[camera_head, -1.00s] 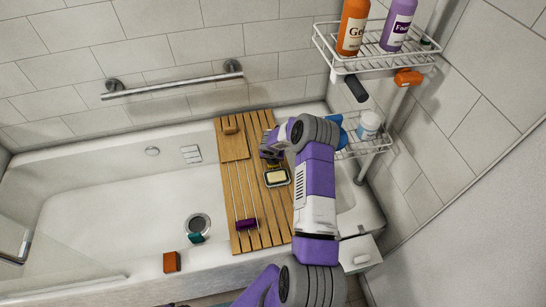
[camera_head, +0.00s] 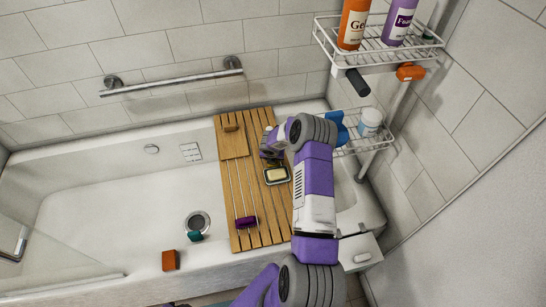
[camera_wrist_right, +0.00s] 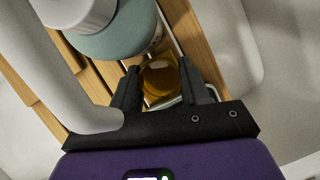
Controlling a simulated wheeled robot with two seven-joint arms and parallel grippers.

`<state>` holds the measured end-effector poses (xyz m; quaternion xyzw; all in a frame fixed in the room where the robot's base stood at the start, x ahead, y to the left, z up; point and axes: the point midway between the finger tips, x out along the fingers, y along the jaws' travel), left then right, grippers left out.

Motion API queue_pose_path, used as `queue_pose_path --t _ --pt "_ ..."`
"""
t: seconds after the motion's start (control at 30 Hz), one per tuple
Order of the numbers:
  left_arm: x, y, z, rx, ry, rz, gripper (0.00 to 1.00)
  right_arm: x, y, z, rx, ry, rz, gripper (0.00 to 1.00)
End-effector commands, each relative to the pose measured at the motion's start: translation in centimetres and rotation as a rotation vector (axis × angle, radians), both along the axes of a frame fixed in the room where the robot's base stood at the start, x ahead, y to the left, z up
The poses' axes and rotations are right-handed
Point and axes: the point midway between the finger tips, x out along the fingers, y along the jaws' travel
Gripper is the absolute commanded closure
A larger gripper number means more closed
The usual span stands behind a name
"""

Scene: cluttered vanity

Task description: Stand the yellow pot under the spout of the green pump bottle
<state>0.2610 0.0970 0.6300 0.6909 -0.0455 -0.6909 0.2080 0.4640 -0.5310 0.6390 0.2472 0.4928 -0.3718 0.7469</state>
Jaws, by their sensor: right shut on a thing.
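In the right wrist view, the yellow pot (camera_wrist_right: 158,80) sits between the two dark fingers of my right gripper (camera_wrist_right: 168,88), which is shut on it. The green pump bottle (camera_wrist_right: 120,38) stands just beyond the fingers, to the upper left, over the wooden slats. Its pale pump head (camera_wrist_right: 75,12) and long grey-white spout (camera_wrist_right: 60,75) pass close to the camera, left of the fingers. In the head view, my right gripper (camera_head: 270,148) is over the wooden bath board (camera_head: 243,185). There my arm hides the pot and bottle. My left gripper is out of view.
A soap dish (camera_head: 277,176) lies on the board near my right arm, and a purple-ended item (camera_head: 245,222) lies at its front. A wire shelf (camera_head: 352,148) with a white-lidded jar (camera_head: 370,122) stands to the right. The tub (camera_head: 110,200) is open to the left.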

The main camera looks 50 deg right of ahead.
Motion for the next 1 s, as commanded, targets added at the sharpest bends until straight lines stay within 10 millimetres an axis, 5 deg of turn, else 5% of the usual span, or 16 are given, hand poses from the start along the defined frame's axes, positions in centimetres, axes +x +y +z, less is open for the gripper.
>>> queue_pose_path --t 0.17,0.2,0.4,0.73,1.0 --pt "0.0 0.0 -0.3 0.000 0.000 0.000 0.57 0.0 0.0 -0.3 0.000 0.000 0.000 0.84" --pt "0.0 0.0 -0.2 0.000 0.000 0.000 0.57 0.0 0.0 -0.3 0.000 0.000 0.000 0.51" --pt "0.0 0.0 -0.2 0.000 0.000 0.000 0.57 0.0 0.0 -0.3 0.000 0.000 0.000 0.25" --pt "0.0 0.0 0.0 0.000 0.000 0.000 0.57 -0.1 0.2 0.3 0.000 0.000 0.001 0.25" --pt "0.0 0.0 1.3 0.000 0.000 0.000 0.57 -1.1 1.5 4.5 -0.002 -0.001 0.001 0.25"
